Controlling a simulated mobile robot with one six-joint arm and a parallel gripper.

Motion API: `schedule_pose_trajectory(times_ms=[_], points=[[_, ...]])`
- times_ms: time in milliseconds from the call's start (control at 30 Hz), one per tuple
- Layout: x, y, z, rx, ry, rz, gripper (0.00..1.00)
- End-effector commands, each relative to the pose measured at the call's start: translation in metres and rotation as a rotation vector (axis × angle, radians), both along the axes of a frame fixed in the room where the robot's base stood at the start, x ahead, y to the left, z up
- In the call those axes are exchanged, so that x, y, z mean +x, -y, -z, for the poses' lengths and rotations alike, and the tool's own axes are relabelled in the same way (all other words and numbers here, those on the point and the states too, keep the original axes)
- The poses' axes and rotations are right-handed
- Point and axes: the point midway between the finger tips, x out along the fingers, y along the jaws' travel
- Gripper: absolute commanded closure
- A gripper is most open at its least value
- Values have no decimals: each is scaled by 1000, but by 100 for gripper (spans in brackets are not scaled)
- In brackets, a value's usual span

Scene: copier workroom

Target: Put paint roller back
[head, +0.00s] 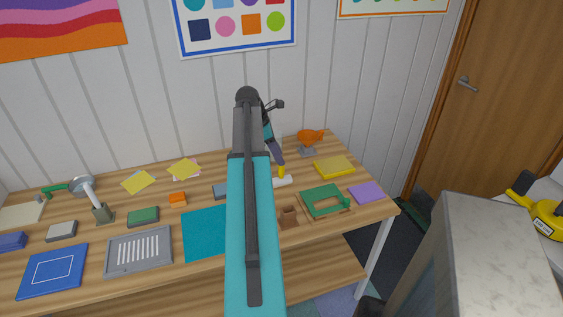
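A small item with a yellow upright part and a white cylinder-like part (283,182) is at the right of the table, just below the end of my arm. It may be the paint roller, but it is too small to be sure. My gripper (278,160) points down just above it. The fingers are too small and partly hidden by my arm to show whether they are open or touching it. No clear place for the roller can be made out.
The wooden table (85,292) bears a grey slotted panel (118,262), a teal mat (203,237), a blue outlined mat (55,268), a lamp-like stand (103,215), a green frame (318,208), a yellow block (334,167) and a purple block (366,193). A marble-topped cabinet (490,235) stands right.

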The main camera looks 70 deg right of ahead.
Motion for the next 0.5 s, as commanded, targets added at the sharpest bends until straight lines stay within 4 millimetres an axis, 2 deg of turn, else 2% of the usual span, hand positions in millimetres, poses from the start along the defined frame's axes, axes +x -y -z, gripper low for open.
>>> schedule_pose_trajectory(times_ms=[200, 500], points=[[8, -4, -21, 0, 0, 0, 62], [11, -7, -31, 0, 0, -1, 62]])
